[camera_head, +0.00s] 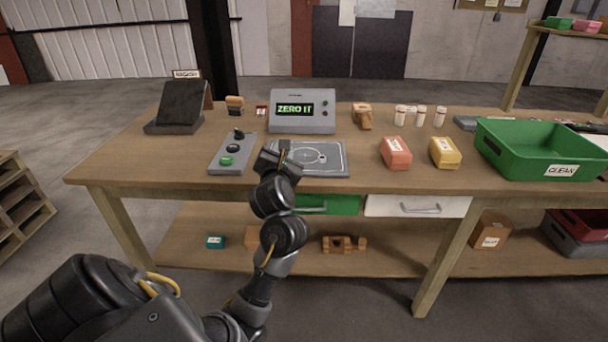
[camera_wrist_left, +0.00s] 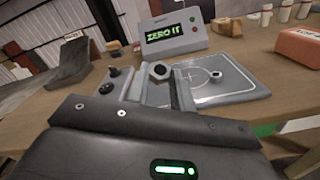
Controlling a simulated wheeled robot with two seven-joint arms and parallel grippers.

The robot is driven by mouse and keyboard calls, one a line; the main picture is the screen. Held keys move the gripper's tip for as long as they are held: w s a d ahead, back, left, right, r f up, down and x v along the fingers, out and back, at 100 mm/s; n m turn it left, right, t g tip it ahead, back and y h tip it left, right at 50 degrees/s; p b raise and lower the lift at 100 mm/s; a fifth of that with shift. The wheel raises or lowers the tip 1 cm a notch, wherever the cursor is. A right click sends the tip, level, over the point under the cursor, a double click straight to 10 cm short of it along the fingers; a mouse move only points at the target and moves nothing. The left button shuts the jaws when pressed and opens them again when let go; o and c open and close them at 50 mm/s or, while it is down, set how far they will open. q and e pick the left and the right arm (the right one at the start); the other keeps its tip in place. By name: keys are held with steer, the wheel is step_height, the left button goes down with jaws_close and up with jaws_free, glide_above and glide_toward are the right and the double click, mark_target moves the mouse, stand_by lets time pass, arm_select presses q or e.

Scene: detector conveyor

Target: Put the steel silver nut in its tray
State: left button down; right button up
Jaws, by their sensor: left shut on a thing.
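My left gripper (camera_head: 279,150) is over the left edge of the grey plate (camera_head: 330,169) with a printed circle and cross. In the left wrist view my left gripper's fingers (camera_wrist_left: 159,86) are shut on a silver nut (camera_wrist_left: 160,71) with a dark hole, held at the fingertips. In the head view the nut is hidden or too small to make out. A green tray (camera_head: 520,165) labelled CLEAN stands at the right of the table. I cannot tell from the label whether it is the nut's tray. My right gripper is not in view.
A grey box (camera_head: 302,118) reading "ZERO IT" stands behind the plate. A button panel (camera_head: 232,153) lies left of it. Orange (camera_head: 396,153) and yellow (camera_head: 445,153) blocks stand to the right, with white bottles (camera_head: 420,117) behind. A dark stand (camera_head: 180,105) is at the back left.

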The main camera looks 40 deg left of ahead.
arm_select(q)
glide_above(304, 185)
step_height(304, 185, down, 6)
steer(key=shift+s+a+r, duration=0.1)
steer(key=shift+s+a, duration=0.05)
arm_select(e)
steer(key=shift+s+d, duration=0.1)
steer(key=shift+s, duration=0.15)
arm_select(q)
steer(key=f, duration=0.3)
steer(key=shift+w+f, duration=0.2)
steer(key=shift+f, duration=0.1)
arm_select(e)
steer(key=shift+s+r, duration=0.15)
arm_select(q)
steer(key=shift+f, duration=0.1)
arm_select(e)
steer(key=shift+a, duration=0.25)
